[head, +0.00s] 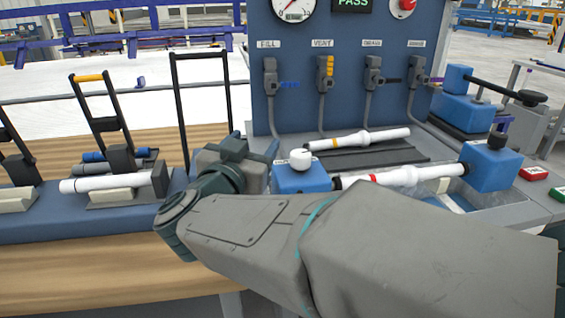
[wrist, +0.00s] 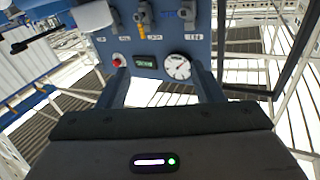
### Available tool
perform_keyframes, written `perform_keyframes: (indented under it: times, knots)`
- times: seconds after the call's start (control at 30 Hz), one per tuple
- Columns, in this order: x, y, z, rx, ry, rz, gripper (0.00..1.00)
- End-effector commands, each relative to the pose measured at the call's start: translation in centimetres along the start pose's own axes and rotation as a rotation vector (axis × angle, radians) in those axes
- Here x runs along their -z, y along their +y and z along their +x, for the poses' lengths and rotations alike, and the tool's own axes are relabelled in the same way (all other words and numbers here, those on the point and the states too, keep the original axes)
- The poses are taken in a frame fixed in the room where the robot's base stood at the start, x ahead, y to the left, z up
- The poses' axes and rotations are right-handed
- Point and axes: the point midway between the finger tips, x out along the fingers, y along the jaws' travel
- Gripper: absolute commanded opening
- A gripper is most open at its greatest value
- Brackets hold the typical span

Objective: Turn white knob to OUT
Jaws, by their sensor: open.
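The white knob (head: 300,159) sits on top of a blue block (head: 302,180), just right of my gripper (head: 243,150) in the head view. My gripper is open and empty, apart from the knob. Its fingers are partly hidden by its own body in the head view. In the wrist view my gripper (wrist: 160,72) shows two spread fingers with nothing between them. A white rounded shape at the top left of the wrist view may be the knob. I cannot read any OUT mark or the knob's setting.
A white pipe (head: 408,176) runs between the blue block and a second blue block (head: 492,165). Another white pipe (head: 358,139) lies behind it. A blue panel (head: 345,80) with several valves stands at the back. A black upright frame (head: 174,110) is left of my gripper.

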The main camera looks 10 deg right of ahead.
Motion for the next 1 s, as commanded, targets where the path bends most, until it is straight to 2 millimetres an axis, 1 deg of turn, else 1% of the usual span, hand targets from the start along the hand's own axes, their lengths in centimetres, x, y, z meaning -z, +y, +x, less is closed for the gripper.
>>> perform_keyframes:
  times: [0.03,0.1,0.2,0.3,0.37,0.43,0.57,0.8,1.0]
  knots:
    - [-2.0,0.8,-0.7,-0.06,0.001,-0.014,0.6]
    - [-3.0,1.8,-1.5,-0.144,-0.002,-0.041,0.6]
    - [-4.0,3.1,-2.5,-0.235,-0.01,-0.074,0.6]
    - [-4.5,3.8,-3.2,-0.289,-0.018,-0.097,0.6]
    - [-4.6,4.0,-3.3,-0.306,-0.021,-0.104,0.6]
    - [-4.6,4.3,-3.0,-0.315,-0.022,-0.108,0.6]
    - [-4.6,4.9,-1.2,-0.318,-0.021,-0.107,0.6]
    - [-4.8,6.5,3.7,-0.318,-0.022,-0.106,0.6]
    - [-4.7,7.7,7.2,-0.315,-0.021,-0.106,0.6]
